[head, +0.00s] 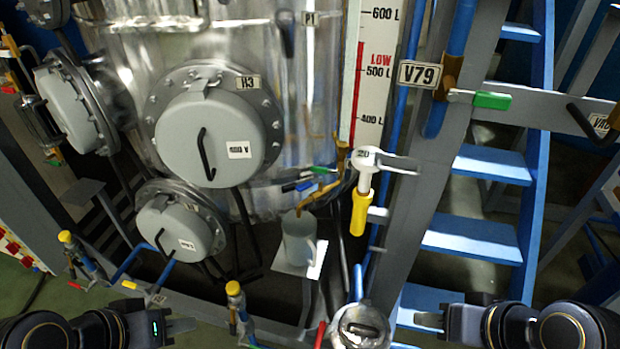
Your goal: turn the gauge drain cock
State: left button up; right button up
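The level gauge (371,75) is a white scale with a red LOW band, reading 400 to 600 L, in the upper middle of the head view. Below it, a small brass cock (318,199) angles down over a grey mug (299,238). Small green (325,170) and blue (305,186) handles sit close by; which fitting each belongs to is unclear. My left gripper (192,325) is at the lower left, well below and left of the cock. My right gripper (402,318) is at the bottom, below and right of it. Both are apart from the cock, and their finger gaps are unclear.
A white valve with a yellow handle (360,212) stands right of the cock. The mug rests on a small shelf (290,268). A steel vessel (130,60) with grey hatches is behind.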

aim_at(302, 187)
jog(key=i+j, duration=0.1)
jog(key=j, duration=0.4)
jog(key=j+z, duration=0.1)
jog(key=z, duration=0.3)
jog(key=j+z, duration=0.1)
jog(key=z, duration=0.3)
jog(key=j+z, duration=0.1)
jog(key=z, duration=0.7)
jog(key=k+j, duration=0.05)
